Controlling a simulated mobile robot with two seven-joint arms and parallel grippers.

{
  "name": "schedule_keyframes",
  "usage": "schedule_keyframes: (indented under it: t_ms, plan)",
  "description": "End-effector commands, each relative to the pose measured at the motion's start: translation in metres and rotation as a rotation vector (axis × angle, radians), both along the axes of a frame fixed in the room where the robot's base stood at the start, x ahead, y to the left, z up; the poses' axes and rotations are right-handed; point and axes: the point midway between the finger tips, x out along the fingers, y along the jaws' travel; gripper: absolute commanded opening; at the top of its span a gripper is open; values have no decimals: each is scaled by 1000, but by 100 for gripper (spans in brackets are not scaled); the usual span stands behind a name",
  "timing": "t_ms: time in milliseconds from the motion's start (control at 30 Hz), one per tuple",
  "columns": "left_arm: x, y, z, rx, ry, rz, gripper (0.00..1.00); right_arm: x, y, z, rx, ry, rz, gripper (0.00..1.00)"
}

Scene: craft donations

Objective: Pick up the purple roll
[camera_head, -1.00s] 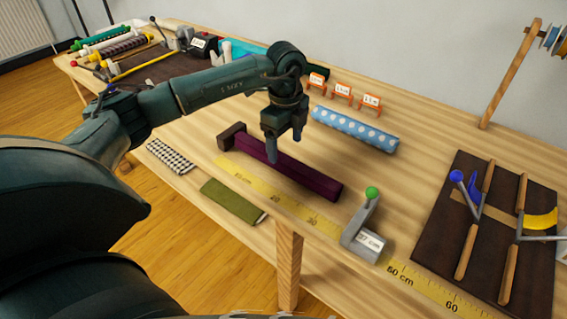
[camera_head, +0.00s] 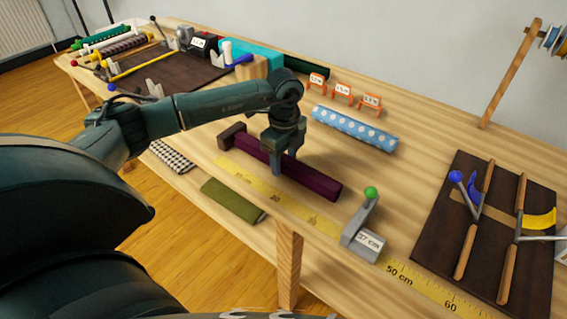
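The purple roll (camera_head: 312,181) lies on the wooden table along the yellow measuring tape, its left end near a dark brown block (camera_head: 231,134). My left gripper (camera_head: 284,160) is down at the middle of the roll, its fingers pointing down and hiding part of it. One finger shows on the near side; the far finger is partly hidden, so I cannot tell whether they press on the roll. My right gripper is not in view.
A grey stop with a green knob (camera_head: 361,236) stands just right of the roll. A blue dotted roll (camera_head: 355,129) lies behind it. A dark board (camera_head: 437,241) with wooden bars is at the right. Yellow tape (camera_head: 262,192) runs along the front.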

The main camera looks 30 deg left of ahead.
Motion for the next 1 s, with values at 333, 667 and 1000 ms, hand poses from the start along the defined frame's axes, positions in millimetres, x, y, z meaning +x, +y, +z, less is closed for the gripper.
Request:
schedule_keyframes:
  t_ms: [333,667,1000]
  plan:
    - [0,0,1,-1,-1,0,16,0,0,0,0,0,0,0]
    - [1,0,7,0,-2,-1,16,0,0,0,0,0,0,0]
    - [1,0,53,0,-5,0,16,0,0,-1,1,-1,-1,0]
